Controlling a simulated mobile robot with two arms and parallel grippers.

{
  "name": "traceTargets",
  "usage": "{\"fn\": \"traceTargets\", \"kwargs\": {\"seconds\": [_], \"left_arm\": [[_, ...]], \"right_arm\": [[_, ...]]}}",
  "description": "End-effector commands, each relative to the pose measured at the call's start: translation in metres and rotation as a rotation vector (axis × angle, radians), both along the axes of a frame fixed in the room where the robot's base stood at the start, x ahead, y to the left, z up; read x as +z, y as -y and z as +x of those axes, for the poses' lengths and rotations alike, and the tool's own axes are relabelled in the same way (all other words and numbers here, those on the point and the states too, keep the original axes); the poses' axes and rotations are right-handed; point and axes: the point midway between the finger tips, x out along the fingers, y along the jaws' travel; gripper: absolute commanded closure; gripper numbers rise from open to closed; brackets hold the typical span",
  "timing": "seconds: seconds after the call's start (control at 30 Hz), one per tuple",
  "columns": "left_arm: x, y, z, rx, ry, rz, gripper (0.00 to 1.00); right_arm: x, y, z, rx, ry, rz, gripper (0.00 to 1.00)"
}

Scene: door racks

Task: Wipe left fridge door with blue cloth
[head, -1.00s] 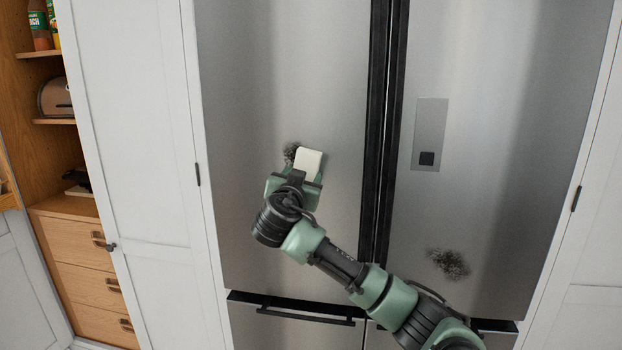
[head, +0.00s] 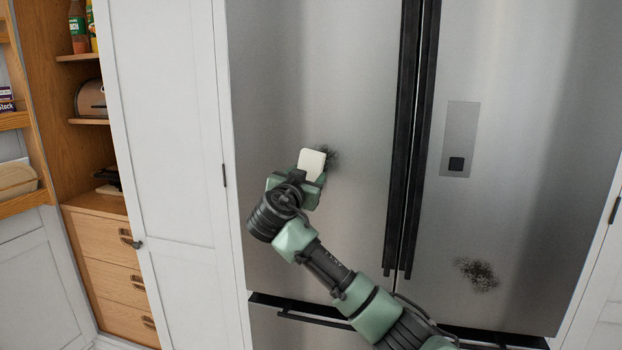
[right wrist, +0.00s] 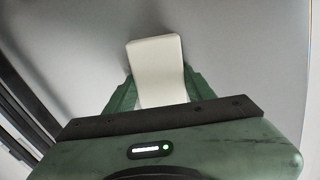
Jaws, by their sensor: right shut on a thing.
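The left fridge door (head: 310,70) is brushed steel and shut. A dark smudge (head: 332,155) marks it at mid height. My right gripper (head: 310,172) is in front of this door, shut on a cream-white flat pad (head: 312,162). The pad overlaps the smudge's left side and hides part of it. In the right wrist view the pad (right wrist: 155,62) stands up between the green fingers, close to the grey door surface; I cannot tell whether it touches. No blue cloth shows. My left gripper is not in view.
The right fridge door (head: 540,100) has a dispenser panel (head: 460,138) and another dark smudge (head: 477,273). Long black handles (head: 411,150) stand between the doors. A white cabinet door (head: 170,150) and wooden shelves with drawers (head: 115,260) are at the left.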

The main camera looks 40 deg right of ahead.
Motion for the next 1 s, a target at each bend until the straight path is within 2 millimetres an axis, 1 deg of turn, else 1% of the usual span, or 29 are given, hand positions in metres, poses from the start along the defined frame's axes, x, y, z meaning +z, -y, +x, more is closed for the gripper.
{"fn": "traceTargets", "kwargs": {"seconds": [0.03, 0.27, 0.37, 0.7, 1.0], "left_arm": [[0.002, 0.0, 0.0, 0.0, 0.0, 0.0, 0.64], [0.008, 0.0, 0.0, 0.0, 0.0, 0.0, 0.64], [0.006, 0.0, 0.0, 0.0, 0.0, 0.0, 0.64], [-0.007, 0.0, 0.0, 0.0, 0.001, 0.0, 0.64], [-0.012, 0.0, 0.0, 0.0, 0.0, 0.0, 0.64]], "right_arm": [[0.006, 0.001, 0.0, -0.002, 0.004, 0.0, 0.79], [0.021, 0.001, -0.002, -0.002, 0.004, 0.0, 0.79], [0.02, 0.002, -0.003, -0.003, 0.004, 0.0, 0.79], [0.018, 0.02, -0.025, -0.002, 0.003, 0.0, 0.79], [0.019, 0.028, -0.034, -0.004, 0.003, 0.0, 0.79]]}}
